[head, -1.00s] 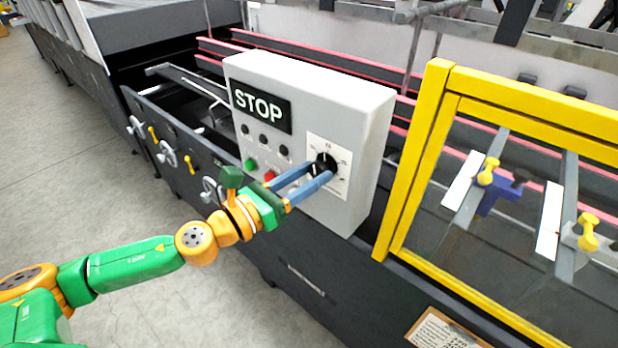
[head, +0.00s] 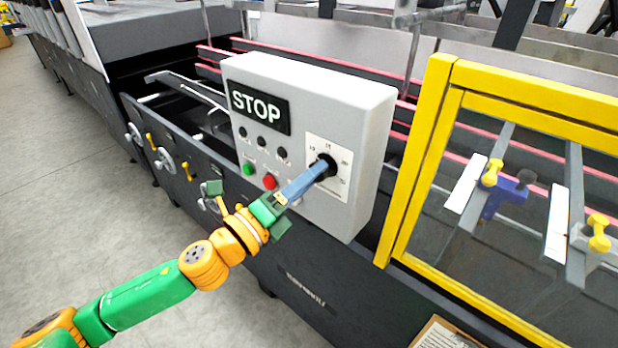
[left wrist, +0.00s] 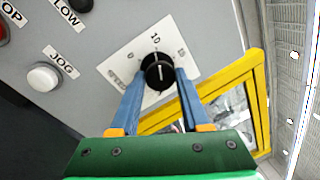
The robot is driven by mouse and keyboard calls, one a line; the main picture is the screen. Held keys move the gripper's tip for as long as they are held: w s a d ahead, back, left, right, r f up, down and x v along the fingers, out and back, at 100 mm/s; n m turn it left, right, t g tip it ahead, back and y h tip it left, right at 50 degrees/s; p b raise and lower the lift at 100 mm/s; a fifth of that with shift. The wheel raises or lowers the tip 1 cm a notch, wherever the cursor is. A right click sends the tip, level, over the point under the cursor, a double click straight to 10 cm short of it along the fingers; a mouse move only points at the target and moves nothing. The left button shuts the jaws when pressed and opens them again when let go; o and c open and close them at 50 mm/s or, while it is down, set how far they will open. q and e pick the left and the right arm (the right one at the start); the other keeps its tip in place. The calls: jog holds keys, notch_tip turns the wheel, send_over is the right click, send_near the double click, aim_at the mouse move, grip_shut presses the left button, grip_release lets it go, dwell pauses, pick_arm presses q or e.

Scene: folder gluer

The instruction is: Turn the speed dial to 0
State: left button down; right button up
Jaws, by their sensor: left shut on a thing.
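The speed dial (head: 328,161) is a black round knob on a white scale plate (head: 342,184), on the front of the grey control box (head: 345,100). In the left wrist view the dial (left wrist: 158,70) sits between my two blue fingers, with a white mark across its face. The mark appears to point roughly toward the 10 printed on the plate; its exact reading is hard to tell. My left gripper (head: 320,168) is shut on the dial, its fingers rolled so one hides the other in the head view. My right gripper is not in view.
A STOP display (head: 259,108), a green button (head: 249,168) and a red button (head: 269,181) are on the box left of the dial. A white JOG button (left wrist: 43,76) shows in the left wrist view. A yellow guard frame (head: 413,160) stands close right.

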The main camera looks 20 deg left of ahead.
pick_arm(q)
jog(key=n+y+p, duration=0.1)
jog(key=n, duration=0.3)
jog(key=n+p, duration=0.1)
jog(key=n, duration=0.3)
jog(key=n+t+y+p, duration=0.1)
jog(key=n, duration=0.3)
jog(key=shift+d+r+y, duration=0.15)
jog(key=shift+y, duration=0.15)
jog(key=shift+n, duration=0.3)
jog(key=shift+c, duration=2)
grip_release()
